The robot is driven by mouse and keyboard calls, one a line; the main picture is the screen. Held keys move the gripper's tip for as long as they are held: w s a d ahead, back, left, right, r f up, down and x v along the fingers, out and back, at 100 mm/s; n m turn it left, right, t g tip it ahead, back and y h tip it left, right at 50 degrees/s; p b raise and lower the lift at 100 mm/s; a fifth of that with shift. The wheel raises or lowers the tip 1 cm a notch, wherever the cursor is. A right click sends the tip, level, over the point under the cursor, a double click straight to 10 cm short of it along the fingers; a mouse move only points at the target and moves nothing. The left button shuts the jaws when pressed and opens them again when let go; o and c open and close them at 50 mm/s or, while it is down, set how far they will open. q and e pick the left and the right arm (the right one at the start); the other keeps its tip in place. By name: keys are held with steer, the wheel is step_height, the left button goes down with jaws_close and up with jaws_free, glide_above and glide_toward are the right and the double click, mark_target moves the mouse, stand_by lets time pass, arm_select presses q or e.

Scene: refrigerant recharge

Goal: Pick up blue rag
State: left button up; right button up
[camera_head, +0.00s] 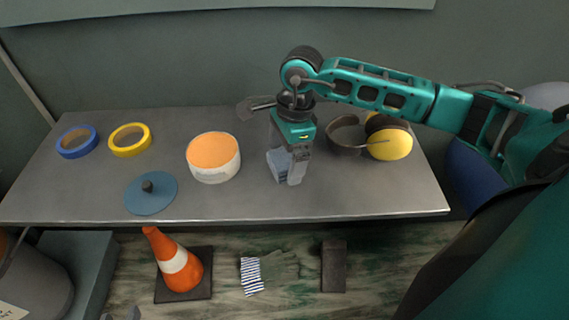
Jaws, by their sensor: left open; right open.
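The blue rag (278,163) is a small grey-blue piece on the grey table, partly hidden by my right gripper. My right gripper (294,174) points down over the rag, with its fingers at the rag's right side. Its jaws are open, and I cannot tell whether they touch the rag. Two small grey tips at the bottom left edge look like my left gripper (120,315), open and far from the rag; the rest of it is out of frame.
On the table (340,195) are blue tape (77,148), yellow tape (148,143), an orange-topped tub (214,172), a blue knobbed disc (163,203) and yellow earmuffs (390,145). Below are a traffic cone (176,263), striped gloves (251,276) and a dark block (333,267).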

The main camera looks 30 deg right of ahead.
mark_target(284, 158)
steer(key=shift+a+f, duration=0.1)
steer(key=shift+f, duration=0.45)
arm_select(q)
steer(key=shift+s+f, duration=0.15)
steer(key=shift+f, duration=0.05)
arm_select(e)
steer(key=shift+c, duration=0.4)
steer(key=c, duration=0.9)
steer(key=shift+r, duration=0.1)
arm_select(q)
steer(key=a+r+p, duration=0.1)
steer(key=p, duration=0.1)
steer(key=shift+s+y+p, duration=0.3)
steer(key=shift+s+p, duration=0.05)
steer(key=shift+p, duration=0.05)
arm_select(e)
step_height(284, 158, up, 20)
steer(key=shift+f, duration=0.1)
